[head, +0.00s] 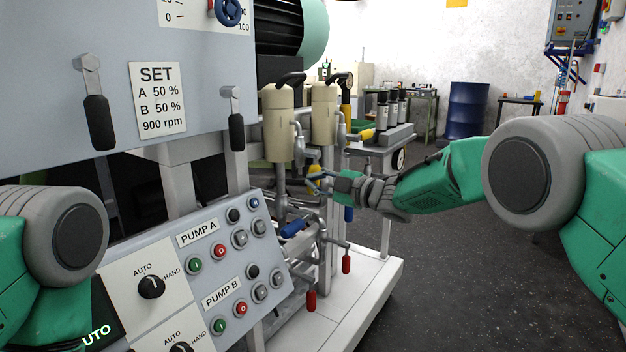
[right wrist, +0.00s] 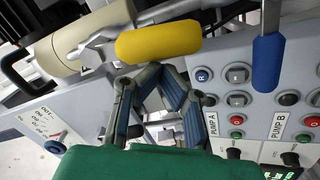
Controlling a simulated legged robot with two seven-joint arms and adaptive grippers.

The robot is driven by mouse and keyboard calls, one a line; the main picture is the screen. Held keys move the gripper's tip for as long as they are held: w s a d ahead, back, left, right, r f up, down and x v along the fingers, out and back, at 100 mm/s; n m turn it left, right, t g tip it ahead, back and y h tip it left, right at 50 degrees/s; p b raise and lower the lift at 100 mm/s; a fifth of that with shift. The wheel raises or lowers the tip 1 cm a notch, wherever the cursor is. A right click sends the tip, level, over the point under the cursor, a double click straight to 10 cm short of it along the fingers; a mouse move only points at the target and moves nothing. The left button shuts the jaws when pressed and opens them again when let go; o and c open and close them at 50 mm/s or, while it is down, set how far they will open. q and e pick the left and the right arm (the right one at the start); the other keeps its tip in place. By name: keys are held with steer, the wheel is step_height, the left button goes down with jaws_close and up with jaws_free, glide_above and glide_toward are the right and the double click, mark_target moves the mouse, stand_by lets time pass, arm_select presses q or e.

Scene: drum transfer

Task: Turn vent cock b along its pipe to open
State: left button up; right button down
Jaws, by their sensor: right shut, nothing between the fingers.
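Two cream cylinders, a nearer one (head: 278,120) and a farther one (head: 325,112), stand on the pipework in the head view. A yellow-handled cock (head: 313,170) hangs below them, and a second yellow handle (head: 367,134) points sideways at the right. No label shows which is vent cock b. My right gripper (head: 314,184) is shut and empty, close to the hanging yellow handle. In the right wrist view, a yellow handle (right wrist: 158,41) lies across the picture just beyond the shut fingertips (right wrist: 160,76); contact is unclear. My left gripper is out of view.
A blue handle (right wrist: 268,62) hangs right of the yellow one in the wrist view. Red handles (head: 346,264) sit low on the pipes. The pump button panel (head: 230,262) and the set-point panel (head: 200,50) stand at left. Open floor (head: 450,260) lies at right.

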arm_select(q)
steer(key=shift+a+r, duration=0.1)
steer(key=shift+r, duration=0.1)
arm_select(e)
steer(key=shift+w+a+f, duration=0.15)
steer(key=shift+f, duration=0.05)
steer(key=shift+d, duration=0.2)
